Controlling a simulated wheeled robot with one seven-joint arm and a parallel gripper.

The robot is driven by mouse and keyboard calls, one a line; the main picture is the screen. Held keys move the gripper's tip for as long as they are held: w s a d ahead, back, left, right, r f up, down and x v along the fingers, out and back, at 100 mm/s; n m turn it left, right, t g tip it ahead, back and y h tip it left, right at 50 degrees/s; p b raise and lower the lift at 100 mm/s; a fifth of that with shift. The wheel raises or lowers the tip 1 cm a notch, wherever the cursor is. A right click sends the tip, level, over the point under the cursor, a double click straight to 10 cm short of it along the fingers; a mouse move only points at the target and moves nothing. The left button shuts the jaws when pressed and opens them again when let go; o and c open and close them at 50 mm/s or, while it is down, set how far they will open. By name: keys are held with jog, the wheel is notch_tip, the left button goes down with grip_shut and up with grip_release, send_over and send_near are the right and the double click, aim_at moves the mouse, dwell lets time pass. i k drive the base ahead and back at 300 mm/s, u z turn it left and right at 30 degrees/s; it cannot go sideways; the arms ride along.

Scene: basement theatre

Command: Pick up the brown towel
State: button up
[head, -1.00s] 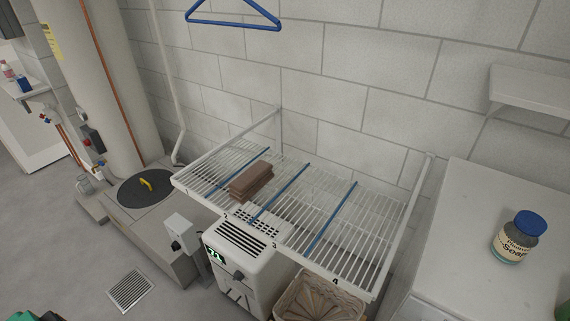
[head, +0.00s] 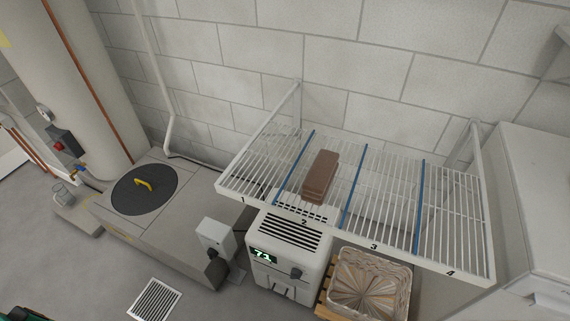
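The brown towel (head: 320,176) lies folded on the white wire rack (head: 390,205), in the section marked 2, between two blue divider bars. Nothing touches it from the sides. My gripper does not show in the head view.
A white dehumidifier (head: 287,257) reading 71 stands under the rack. A lined basket (head: 368,287) sits right of it. A white cabinet (head: 535,220) stands at the right. A sump lid with a yellow handle (head: 143,185) is at the left. A floor drain (head: 155,299) lies in front.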

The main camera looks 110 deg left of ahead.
aim_at(318, 180)
jog(key=k, duration=0.95)
jog(key=u, duration=1.25)
